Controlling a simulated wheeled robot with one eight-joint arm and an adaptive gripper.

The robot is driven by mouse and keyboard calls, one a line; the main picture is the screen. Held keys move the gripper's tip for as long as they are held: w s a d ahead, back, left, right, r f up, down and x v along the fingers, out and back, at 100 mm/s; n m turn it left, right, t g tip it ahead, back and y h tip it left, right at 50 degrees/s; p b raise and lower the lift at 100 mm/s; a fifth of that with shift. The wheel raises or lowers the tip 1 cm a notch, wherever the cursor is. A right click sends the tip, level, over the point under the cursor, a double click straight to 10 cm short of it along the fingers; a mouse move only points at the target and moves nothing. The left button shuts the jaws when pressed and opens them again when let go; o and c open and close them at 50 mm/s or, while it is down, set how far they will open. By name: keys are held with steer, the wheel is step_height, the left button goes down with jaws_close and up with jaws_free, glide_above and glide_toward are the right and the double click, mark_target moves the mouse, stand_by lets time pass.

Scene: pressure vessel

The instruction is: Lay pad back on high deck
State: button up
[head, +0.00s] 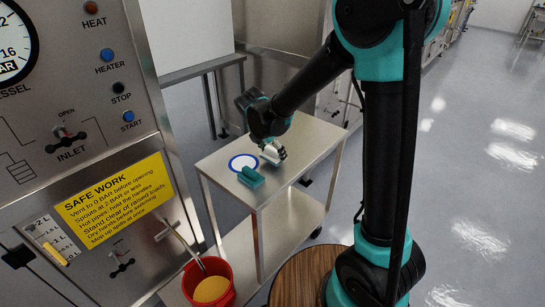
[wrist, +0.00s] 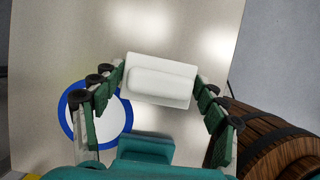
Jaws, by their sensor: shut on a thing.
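My gripper (wrist: 160,92) is shut on a white pad (wrist: 160,80) with a raised ridge along its middle. The fingers grip it at its two short sides. In the head view the pad (head: 273,153) shows pale below the gripper, over the high deck (head: 310,150) of a steel cart. It is at or just above the deck; I cannot tell whether it touches. The bare deck also shows in the wrist view (wrist: 60,40).
A white disc with a blue rim (head: 243,162) lies on the deck, left of the pad. A teal block (head: 251,177) lies beside it. A red bucket (head: 208,283) stands front left, by the control panel (head: 85,120). A wooden barrel (head: 298,277) stands in front. The deck's back right is clear.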

step_height(320, 180, down, 2)
steer(key=shift+f, duration=0.1)
steer(key=o, duration=1.3)
steer(key=v, duration=1.2)
steer(key=s+d+f+m+y, duration=0.1)
steer(key=s+d+f+m, duration=0.1)
steer(key=d+m, duration=0.5)
steer(key=s+d+f+m, duration=0.3)
steer(key=d+m, duration=0.3)
steer(key=d, duration=0.3)
steer(key=s+d+f+m, duration=0.2)
steer(key=s+d+m, duration=0.1)
steer(key=m, duration=0.2)
steer(key=s+d+f+m+y, duration=0.1)
steer(key=s+d+f+m, duration=0.1)
steer(key=s+d+m, duration=0.2)
steer(key=s+d+f+m, duration=0.2)
steer(key=s+d+m, duration=0.1)
steer(key=m, duration=0.3)
steer(key=shift+s+d+f+t+y, duration=0.25)
steer(key=shift+d+f+t+y, duration=0.05)
steer(key=shift+y, duration=0.1)
